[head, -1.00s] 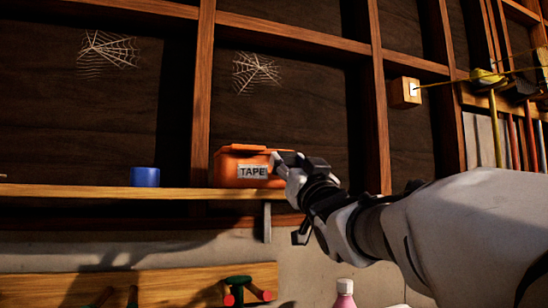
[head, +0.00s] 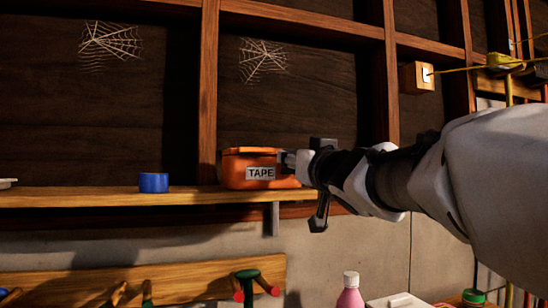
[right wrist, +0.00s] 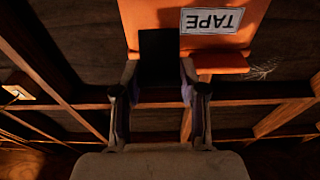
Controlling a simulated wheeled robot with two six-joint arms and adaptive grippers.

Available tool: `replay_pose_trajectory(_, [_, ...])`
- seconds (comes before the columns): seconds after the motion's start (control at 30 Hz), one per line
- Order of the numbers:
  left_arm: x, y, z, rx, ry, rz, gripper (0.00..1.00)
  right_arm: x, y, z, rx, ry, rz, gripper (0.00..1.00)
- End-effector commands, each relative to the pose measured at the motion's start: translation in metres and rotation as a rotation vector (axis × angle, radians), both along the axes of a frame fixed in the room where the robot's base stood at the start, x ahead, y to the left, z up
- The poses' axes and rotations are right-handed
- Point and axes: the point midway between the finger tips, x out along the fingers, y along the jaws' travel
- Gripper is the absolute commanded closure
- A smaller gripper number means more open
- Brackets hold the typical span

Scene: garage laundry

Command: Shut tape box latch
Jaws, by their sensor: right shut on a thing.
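The orange tape box (head: 235,170) with a "TAPE" label (head: 261,173) sits on the wooden shelf; its lid looks down. In the right wrist view the box (right wrist: 158,14) and label appear upside down. A dark square piece, apparently the latch (right wrist: 157,55), is on its front beside the label. My right gripper (head: 288,162) is at the right part of the box front. In the right wrist view its fingers (right wrist: 158,78) stand on either side of the dark piece, shut on it. The gripper hides the box's right end in the head view. My left gripper is not in view.
A blue roll (head: 153,183) stands on the shelf (head: 95,197) left of the box. Wall studs rise behind it. Below are a tool rack (head: 190,275) and a pink bottle (head: 350,293). The shelf between roll and box is clear.

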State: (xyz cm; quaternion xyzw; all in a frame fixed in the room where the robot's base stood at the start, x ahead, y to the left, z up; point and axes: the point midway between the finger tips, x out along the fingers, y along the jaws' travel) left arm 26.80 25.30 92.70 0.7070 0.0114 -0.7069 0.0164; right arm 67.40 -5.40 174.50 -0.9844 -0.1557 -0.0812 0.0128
Motion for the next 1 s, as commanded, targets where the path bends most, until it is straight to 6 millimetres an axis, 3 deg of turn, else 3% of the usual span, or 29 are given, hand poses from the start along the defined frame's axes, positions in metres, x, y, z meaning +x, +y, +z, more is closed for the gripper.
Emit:
replay_pose_trajectory(0.07, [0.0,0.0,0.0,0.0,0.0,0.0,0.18,0.0,0.0,-0.001,0.001,0.001,0.0,0.93])
replay_pose_trajectory(0.1, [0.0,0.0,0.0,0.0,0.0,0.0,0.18,0.0,0.0,-0.001,0.001,0.001,0.0,0.48])
replay_pose_trajectory(0.13, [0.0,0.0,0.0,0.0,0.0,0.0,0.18,0.0,0.0,-0.001,0.001,0.001,0.0,0.37])
replay_pose_trajectory(0.17, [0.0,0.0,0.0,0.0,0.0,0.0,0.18,0.0,0.0,-0.001,0.001,0.001,0.0,0.33])
replay_pose_trajectory(0.77, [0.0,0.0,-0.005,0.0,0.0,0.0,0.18,0.0,0.0,-0.004,0.006,-0.017,0.0,0.33])
replay_pose_trajectory(0.87, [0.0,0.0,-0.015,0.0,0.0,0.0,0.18,-0.001,0.0,-0.01,0.021,-0.058,0.0,0.33])
replay_pose_trajectory(1.0, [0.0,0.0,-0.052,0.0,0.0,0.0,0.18,-0.004,-0.001,-0.026,0.062,-0.187,0.0,0.33])
